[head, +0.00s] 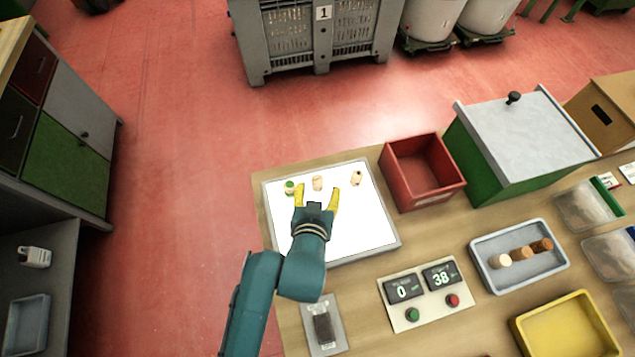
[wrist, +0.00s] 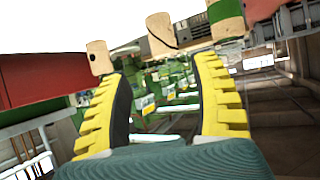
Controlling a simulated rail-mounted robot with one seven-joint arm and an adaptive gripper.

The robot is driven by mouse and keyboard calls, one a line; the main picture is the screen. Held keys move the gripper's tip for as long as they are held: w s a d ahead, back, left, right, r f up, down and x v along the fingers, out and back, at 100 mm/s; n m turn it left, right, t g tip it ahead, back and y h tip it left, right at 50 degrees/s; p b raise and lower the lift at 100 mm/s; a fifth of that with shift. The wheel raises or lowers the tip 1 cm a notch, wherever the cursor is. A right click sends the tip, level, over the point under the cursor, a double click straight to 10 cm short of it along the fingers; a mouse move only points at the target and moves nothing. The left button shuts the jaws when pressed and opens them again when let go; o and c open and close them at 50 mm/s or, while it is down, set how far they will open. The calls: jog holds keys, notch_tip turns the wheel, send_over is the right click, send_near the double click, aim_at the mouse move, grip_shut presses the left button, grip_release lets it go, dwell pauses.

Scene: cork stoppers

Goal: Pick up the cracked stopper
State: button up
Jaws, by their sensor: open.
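Three cork stoppers stand in a row on the white lit panel (head: 350,225). The middle stopper (head: 317,183) shows a dark curved crack line in the wrist view (wrist: 162,33). One stopper (head: 290,187) has a green band, also seen in the wrist view (wrist: 226,16). The other stopper (head: 356,178) has a dark spot, also visible in the wrist view (wrist: 100,58). My gripper (head: 316,198) is open and empty, with its yellow fingers pointing at the row. The cracked stopper lies just beyond the gap between the fingertips (wrist: 163,72), apart from them.
A red bin (head: 421,172) stands right of the panel, beside a green box with a grey lid (head: 525,125). A grey tray (head: 480,262) holds several corks. A counter box (head: 423,294) with two buttons and a yellow tray (head: 565,330) sit nearer the front.

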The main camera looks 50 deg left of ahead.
aim_at(317, 181)
jog(key=x, duration=0.3)
jog(key=b+x, duration=0.1)
jog(key=x, duration=0.1)
jog(key=shift+s+a+f, duration=0.1)
jog(key=shift+s+a, duration=0.2)
jog(key=shift+w+a+f, duration=0.15)
jog(key=shift+w+a, duration=0.05)
jog(key=shift+w, duration=0.15)
jog(key=shift+s, duration=0.1)
jog(key=shift+c, duration=0.3)
jog(key=c, duration=0.8)
